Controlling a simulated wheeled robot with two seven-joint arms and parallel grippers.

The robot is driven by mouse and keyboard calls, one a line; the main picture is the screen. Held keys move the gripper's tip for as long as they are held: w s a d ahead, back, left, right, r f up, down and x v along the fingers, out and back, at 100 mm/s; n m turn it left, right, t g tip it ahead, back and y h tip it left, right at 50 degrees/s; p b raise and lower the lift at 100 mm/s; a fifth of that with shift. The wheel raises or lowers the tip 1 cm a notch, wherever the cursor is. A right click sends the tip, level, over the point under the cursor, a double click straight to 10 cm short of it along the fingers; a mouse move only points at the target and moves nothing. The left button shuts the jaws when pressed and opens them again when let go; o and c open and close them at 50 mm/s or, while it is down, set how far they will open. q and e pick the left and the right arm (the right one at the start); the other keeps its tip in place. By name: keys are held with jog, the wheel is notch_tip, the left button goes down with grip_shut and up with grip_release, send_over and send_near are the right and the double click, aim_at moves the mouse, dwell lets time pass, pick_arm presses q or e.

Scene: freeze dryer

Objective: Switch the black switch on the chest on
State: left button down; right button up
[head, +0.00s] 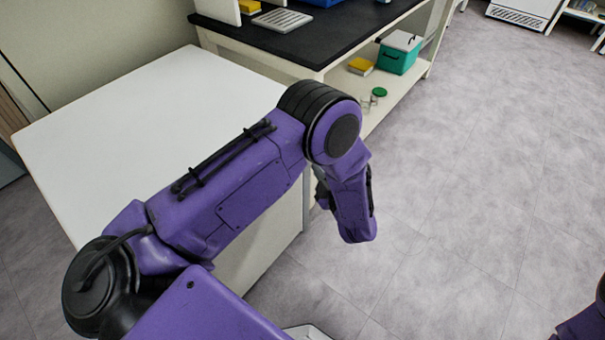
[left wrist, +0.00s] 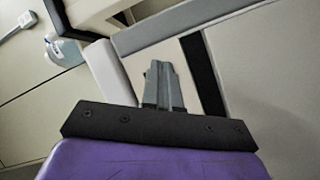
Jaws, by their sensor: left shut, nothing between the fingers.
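The white chest (head: 120,120) stands at the left in the head view, with a flat, bare top. My left arm reaches across in front of it, and its wrist hangs down past the chest's right edge. The left gripper itself is hidden in the head view. In the left wrist view my left gripper (left wrist: 158,68) is shut and empty, pointing toward pale panels and a dark vertical strip (left wrist: 201,72). I cannot tell whether this strip is part of the chest. No black switch can be clearly made out. My right gripper is out of view.
A black-topped bench (head: 300,40) stands behind the chest, with a teal box (head: 398,58) on its lower shelf. A pale blue object (left wrist: 66,52) and a white fitting (left wrist: 18,25) show at the left wrist view's upper left. Grey floor (head: 480,190) at right is clear.

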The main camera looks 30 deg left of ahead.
pick_arm(q)
jog(key=d+r+n+g+y+b, duration=0.1)
jog(key=d+r+n+g+b, duration=0.1)
jog(key=d+n+g, duration=0.5)
jog(key=s+d+n, duration=0.1)
jog(key=n, duration=0.4)
jog(key=shift+g+y+b, duration=0.3)
jog(key=shift+y+b, duration=0.05)
jog(key=shift+y, duration=0.05)
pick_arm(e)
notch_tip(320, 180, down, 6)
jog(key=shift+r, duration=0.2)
pick_arm(q)
jog(key=w+a+f, duration=0.1)
jog(key=a, duration=1.3)
jog(key=shift+f+b, duration=0.4)
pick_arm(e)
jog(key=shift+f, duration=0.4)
pick_arm(q)
jog(key=shift+w, duration=0.1)
